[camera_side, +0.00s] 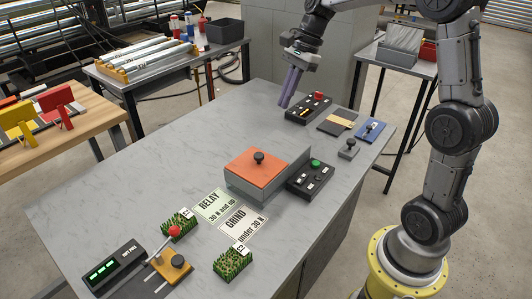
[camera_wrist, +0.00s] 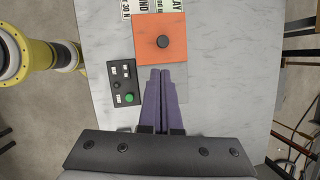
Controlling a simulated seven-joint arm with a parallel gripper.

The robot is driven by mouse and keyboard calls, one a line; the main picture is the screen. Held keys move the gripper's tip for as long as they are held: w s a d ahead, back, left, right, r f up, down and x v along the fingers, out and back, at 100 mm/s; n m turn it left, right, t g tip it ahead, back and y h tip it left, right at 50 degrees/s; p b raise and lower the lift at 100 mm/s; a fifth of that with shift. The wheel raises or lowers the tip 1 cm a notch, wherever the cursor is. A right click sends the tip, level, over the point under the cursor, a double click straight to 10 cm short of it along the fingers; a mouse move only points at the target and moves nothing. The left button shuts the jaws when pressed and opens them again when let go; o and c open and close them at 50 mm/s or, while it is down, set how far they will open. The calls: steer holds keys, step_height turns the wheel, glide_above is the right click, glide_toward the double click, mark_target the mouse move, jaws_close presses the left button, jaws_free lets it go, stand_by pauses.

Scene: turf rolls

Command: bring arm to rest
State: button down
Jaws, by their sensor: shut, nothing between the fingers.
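My gripper (camera_side: 285,104) has purple fingers closed together with nothing between them. It hangs above the far part of the grey table (camera_side: 130,190), beside a black box with a red button (camera_side: 308,107); whether it touches anything there is unclear. In the wrist view the closed fingers (camera_wrist: 166,70) point toward the orange-topped box (camera_wrist: 162,40) with a black knob. One turf piece (camera_side: 180,226) lies left of the RELAY card (camera_side: 215,204).
A control box with a green button (camera_side: 311,177) stands beside the orange-topped box. A black display unit (camera_side: 114,267) and an orange lever device (camera_side: 170,267) stand at the near left. A blue block (camera_side: 370,130) lies at the right edge. The table's left-middle is clear.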

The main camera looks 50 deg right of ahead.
steer(key=s+a+r+n+t+h, duration=0.1)
steer(key=s+a+r+n, duration=0.3)
steer(key=s, duration=0.3)
steer(key=s+a+r+n+t+h, duration=0.1)
steer(key=s+a+r+n, duration=0.1)
steer(key=s+a+n, duration=0.35)
steer(key=s+f+n+t+h, duration=0.1)
steer(key=s+f+n, duration=0.5)
steer(key=s+n, duration=0.4)
steer(key=shift+s+d+t+h, duration=0.35)
steer(key=shift+d+t+h, duration=0.05)
steer(key=shift+d, duration=0.05)
